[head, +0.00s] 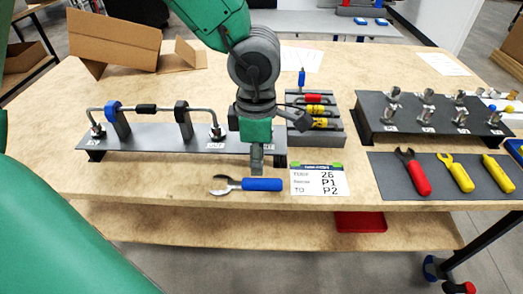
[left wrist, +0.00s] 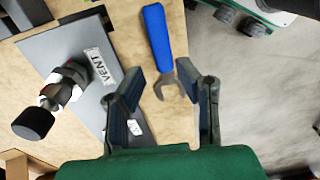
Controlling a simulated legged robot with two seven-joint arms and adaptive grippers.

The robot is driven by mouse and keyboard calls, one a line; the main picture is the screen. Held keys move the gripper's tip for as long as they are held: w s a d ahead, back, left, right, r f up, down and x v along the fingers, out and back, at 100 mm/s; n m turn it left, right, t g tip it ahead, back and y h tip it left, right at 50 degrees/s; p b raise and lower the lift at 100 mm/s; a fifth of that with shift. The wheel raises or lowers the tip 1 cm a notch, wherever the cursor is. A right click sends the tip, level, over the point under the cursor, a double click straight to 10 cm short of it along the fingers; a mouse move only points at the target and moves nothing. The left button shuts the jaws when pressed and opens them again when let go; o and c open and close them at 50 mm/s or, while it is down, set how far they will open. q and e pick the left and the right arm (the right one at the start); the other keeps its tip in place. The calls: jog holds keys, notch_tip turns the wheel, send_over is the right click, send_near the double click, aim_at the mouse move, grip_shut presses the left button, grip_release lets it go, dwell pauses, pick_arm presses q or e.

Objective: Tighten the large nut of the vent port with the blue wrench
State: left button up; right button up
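The blue wrench (head: 262,184) lies flat near the table's front edge, its metal open jaw to the left. In the left wrist view the wrench (left wrist: 157,40) points its jaw down between my fingertips. My left gripper (head: 257,160) hangs just behind and above it. The left wrist view shows its fingers (left wrist: 165,98) apart with nothing held. In the head view my left gripper largely hides this port. My right gripper is not in view.
A pipe (head: 178,108) with blue and black holders spans the plate's left part. A rack (head: 335,130) stands right of my gripper. A task card (head: 319,180) lies right of the wrench. A dark mat (head: 440,187) holds red and yellow tools. The front left table is clear.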

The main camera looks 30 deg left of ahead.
aim_at(256, 181)
pick_arm(q)
jog(key=shift+s+f+b, duration=0.25)
jog(key=shift+f+b, duration=0.35)
jog(key=shift+b, duration=0.05)
notch_tip(256, 181, down, 2)
jog(key=shift+w+a+b, duration=0.1)
jog(key=shift+b, duration=0.9)
jog(key=shift+a+f, duration=0.2)
jog(key=shift+f, duration=0.95)
jog(key=shift+d+f, duration=0.2)
jog(key=shift+f, duration=0.2)
grip_shut()
jog(key=r+p, duration=0.4)
jog(key=p, duration=0.1)
jog(key=d+r+p, duration=0.1)
jog(key=r+p, duration=0.1)
jog(key=p, duration=0.1)
jog(key=shift+w+r, duration=0.15)
jog(key=shift+w, duration=0.2)
jog(key=shift+d, duration=0.1)
